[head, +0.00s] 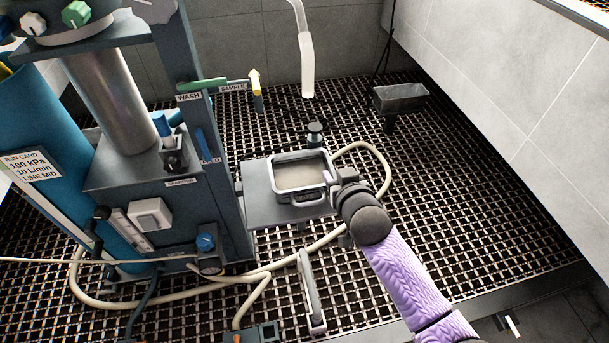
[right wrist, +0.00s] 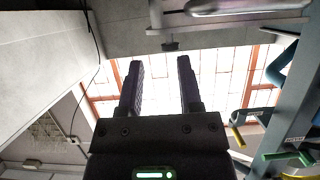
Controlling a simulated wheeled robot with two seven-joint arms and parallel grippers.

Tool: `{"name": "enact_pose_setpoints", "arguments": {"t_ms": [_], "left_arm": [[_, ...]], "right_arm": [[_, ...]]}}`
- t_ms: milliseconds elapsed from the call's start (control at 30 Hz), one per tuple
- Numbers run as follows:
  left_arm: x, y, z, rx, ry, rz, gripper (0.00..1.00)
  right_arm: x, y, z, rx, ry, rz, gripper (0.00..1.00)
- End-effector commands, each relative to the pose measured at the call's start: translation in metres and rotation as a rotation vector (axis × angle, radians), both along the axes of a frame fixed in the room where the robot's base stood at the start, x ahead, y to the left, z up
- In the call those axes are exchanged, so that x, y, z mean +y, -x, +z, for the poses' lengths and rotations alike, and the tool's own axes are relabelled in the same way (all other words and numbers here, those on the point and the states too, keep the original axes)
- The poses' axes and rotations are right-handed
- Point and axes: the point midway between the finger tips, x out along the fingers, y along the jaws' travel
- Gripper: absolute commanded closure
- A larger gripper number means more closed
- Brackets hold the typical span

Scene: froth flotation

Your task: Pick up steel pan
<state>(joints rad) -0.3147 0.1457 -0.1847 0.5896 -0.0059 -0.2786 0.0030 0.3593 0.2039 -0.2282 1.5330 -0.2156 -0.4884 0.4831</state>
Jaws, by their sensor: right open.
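A rectangular steel pan (head: 276,162) with a pale filling sits on a small grey shelf (head: 262,208) beside the flotation machine in the head view. A handle or bracket shows at its front side. My right gripper (head: 335,178) is at the pan's right edge in the picture; whether it touches the pan I cannot tell. In the right wrist view the two dark fingers (right wrist: 160,90) stand apart with nothing between them and point up toward the ceiling windows. My left gripper is not in view.
The blue flotation machine (head: 140,195) with WASH and SAMPLE levers stands left of the shelf. A pale hose (head: 385,165) loops behind and below the shelf. A dark tray (head: 400,97) stands at the back right. A white spout (head: 307,65) hangs above. Open grating floor lies to the right.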

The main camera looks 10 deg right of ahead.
Motion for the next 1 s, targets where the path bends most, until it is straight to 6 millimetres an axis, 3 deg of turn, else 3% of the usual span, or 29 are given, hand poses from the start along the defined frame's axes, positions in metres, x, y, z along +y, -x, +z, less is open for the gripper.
{"name": "enact_pose_setpoints", "arguments": {"t_ms": [33,300,433,633,833,1000], "left_arm": [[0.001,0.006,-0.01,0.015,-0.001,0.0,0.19],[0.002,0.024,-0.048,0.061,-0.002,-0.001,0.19],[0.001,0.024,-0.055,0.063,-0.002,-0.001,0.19],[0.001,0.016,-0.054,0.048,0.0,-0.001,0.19],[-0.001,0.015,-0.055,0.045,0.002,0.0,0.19],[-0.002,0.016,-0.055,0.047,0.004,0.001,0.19]], "right_arm": [[0.0,-0.007,-0.012,0.004,0.001,0.0,0.54],[-0.004,-0.045,-0.043,0.009,0.002,0.0,0.54],[-0.004,-0.058,-0.042,0.007,0.001,0.0,0.54],[-0.004,-0.059,-0.036,0.004,0.001,0.0,0.54],[-0.003,-0.059,-0.036,0.004,0.001,0.0,0.97],[-0.003,-0.059,-0.037,0.004,0.001,0.0,1.0]]}}
